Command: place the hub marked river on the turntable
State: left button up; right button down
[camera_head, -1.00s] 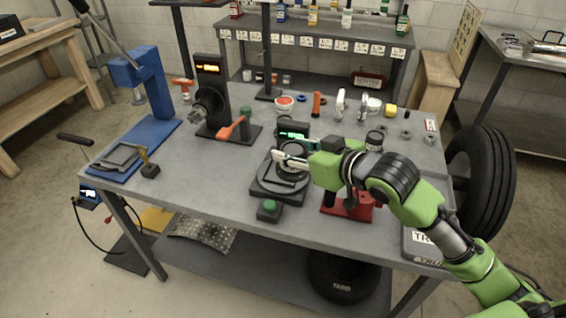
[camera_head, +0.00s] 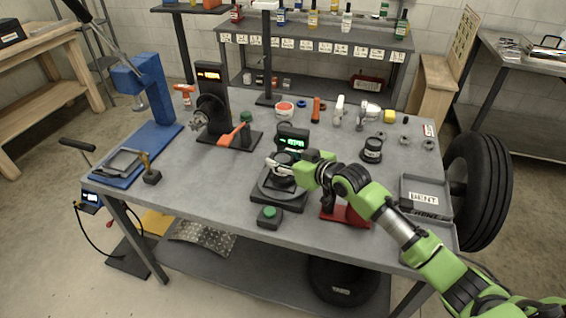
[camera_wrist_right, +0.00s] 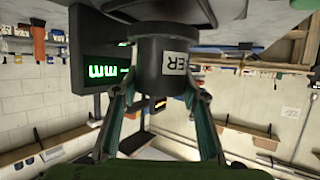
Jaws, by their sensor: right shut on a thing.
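My right gripper (camera_head: 275,164) is over the turntable (camera_head: 270,190), a dark round plate on a square base. It is shut on a dark cylindrical hub; in the right wrist view the hub (camera_wrist_right: 160,62) sits between both fingers. Another dark hub with a pale band (camera_head: 372,149) stands on the table to the right. My left gripper is not in view.
A green-lit display (camera_head: 293,141) stands just behind the turntable, and a green button box (camera_head: 269,216) in front. A red stand (camera_head: 345,213) is to the right, under my arm. A grey labelled tray (camera_head: 425,198) lies at the table's right end.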

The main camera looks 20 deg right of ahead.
jog(key=shift+f, duration=0.65)
jog(key=shift+f, duration=0.15)
jog(key=c, duration=1.3)
grip_release()
jog(key=shift+f, duration=0.15)
jog(key=shift+o, duration=0.2)
jog(key=shift+s, duration=0.1)
jog(key=shift+s+d, duration=0.15)
jog(key=shift+s, duration=0.1)
jog(key=b+v, duration=0.1)
jog(key=v, duration=1)
jog(key=shift+r, duration=0.3)
